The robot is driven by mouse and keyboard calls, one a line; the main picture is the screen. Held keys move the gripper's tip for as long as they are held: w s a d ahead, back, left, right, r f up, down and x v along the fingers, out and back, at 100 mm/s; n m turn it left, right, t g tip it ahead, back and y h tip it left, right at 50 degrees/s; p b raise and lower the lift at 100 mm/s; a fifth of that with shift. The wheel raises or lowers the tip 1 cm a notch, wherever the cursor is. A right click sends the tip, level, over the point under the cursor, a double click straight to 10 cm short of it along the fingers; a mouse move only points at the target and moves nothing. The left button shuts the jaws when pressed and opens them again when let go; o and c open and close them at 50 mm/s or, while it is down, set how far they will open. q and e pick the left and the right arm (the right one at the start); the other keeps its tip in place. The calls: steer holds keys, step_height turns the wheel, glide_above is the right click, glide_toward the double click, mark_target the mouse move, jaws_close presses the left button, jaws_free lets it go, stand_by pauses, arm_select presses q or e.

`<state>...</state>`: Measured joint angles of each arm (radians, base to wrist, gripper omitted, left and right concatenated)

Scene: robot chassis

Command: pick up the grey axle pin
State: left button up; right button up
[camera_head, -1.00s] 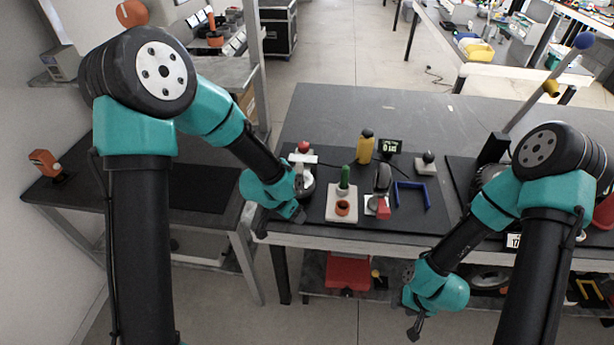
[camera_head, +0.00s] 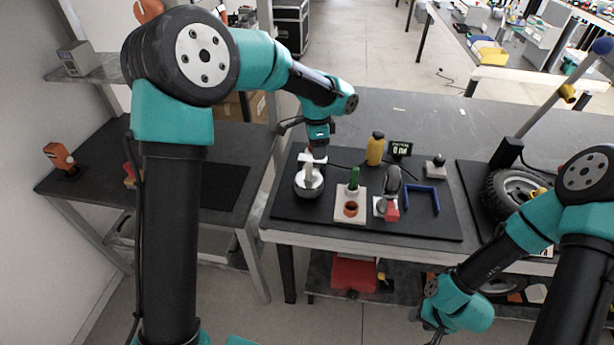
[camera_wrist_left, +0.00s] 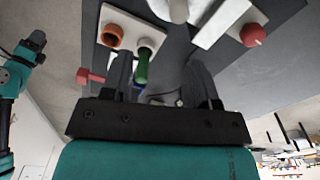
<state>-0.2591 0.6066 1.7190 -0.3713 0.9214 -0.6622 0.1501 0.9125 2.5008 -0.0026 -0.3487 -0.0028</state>
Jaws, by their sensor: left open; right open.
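I cannot clearly make out the grey axle pin. A small grey block with a dark knob (camera_head: 436,168) stands at the mat's back right. My left gripper (camera_head: 318,150) is above the mat's back left, by a white piece with a red knob, over a round white part (camera_head: 308,182). A pale rounded cylinder (camera_wrist_left: 178,8) shows beyond the fingers there. My right gripper (camera_head: 434,326) is low in front of the table, away from the mat; its fingers are small in view.
On the mat stand a green-handled tool (camera_head: 354,178) in a white block with an orange ring, a yellow bottle (camera_head: 375,148), a red-ended device (camera_head: 391,210) and a blue bracket (camera_head: 422,189). A wheel (camera_head: 508,192) lies to the right.

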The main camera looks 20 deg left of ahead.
mark_target(309, 163)
arm_select(q)
step_height(309, 163, up, 7)
steer(key=a, duration=0.2)
steer(key=shift+w+a+f+y, duration=0.2)
steer(key=shift+w+a+y, duration=0.1)
steer(key=shift+a, duration=0.05)
step_height(309, 163, down, 12)
steer(key=shift+f, duration=0.15)
steer(key=shift+w+f, duration=0.1)
steer(key=shift+f, duration=2.5)
